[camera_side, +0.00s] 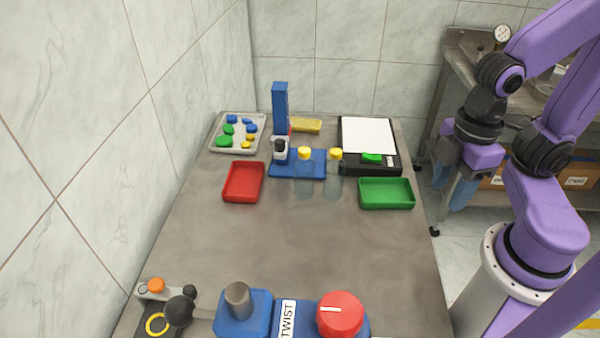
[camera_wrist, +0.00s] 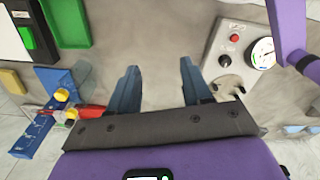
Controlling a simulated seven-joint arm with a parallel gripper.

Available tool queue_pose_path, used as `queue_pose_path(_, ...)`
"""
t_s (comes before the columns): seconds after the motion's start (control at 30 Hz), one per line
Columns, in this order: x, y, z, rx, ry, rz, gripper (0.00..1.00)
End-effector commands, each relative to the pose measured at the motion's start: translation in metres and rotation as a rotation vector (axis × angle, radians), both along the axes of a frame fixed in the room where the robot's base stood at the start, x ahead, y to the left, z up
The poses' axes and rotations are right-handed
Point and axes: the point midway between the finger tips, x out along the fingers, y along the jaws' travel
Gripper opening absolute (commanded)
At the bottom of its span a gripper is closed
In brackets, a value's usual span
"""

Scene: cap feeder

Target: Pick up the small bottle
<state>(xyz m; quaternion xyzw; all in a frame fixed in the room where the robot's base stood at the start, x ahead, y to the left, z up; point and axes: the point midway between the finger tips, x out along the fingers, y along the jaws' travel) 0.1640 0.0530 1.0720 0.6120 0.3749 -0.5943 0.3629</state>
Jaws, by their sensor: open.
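Two clear bottles with yellow caps stand upright near the middle back of the table in the side view. One bottle (camera_side: 304,180) is at the front of the blue base; the other bottle (camera_side: 334,182) is just right of it. I cannot tell which is the smaller. In the wrist view, yellow caps show small at the left, and the bottle bodies are hard to make out. My gripper (camera_side: 459,192) hangs off the table's right side, well apart from both bottles. Its blue fingers (camera_wrist: 157,72) are spread and empty.
A blue feeder (camera_side: 280,108) stands behind the bottles. A red tray (camera_side: 229,199) is at left, a green tray (camera_side: 386,205) at right, near a black-framed white pad (camera_side: 368,134). A grey tray (camera_side: 217,149) holds several caps. The table's middle is clear. A gauge panel (camera_wrist: 215,65) shows at right.

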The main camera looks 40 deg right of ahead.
Motion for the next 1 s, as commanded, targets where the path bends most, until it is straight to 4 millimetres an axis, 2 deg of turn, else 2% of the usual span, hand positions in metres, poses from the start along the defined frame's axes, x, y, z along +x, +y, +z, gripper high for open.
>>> queue_pose_path(0.47,0.0,0.0,0.0,0.0,0.0,0.0,0.49)
queue_pose_path(0.5,0.0,0.0,0.0,0.0,0.0,0.0,0.52)
queue_pose_path(0.57,0.0,0.0,0.0,0.0,0.0,0.0,0.72)
queue_pose_path(0.6,0.0,0.0,0.0,0.0,0.0,0.0,0.74)
queue_pose_path(0.87,0.001,0.0,0.0,0.0,0.0,-0.004,0.74)
queue_pose_path(1.0,0.013,0.008,0.003,-0.001,0.002,-0.082,0.74)
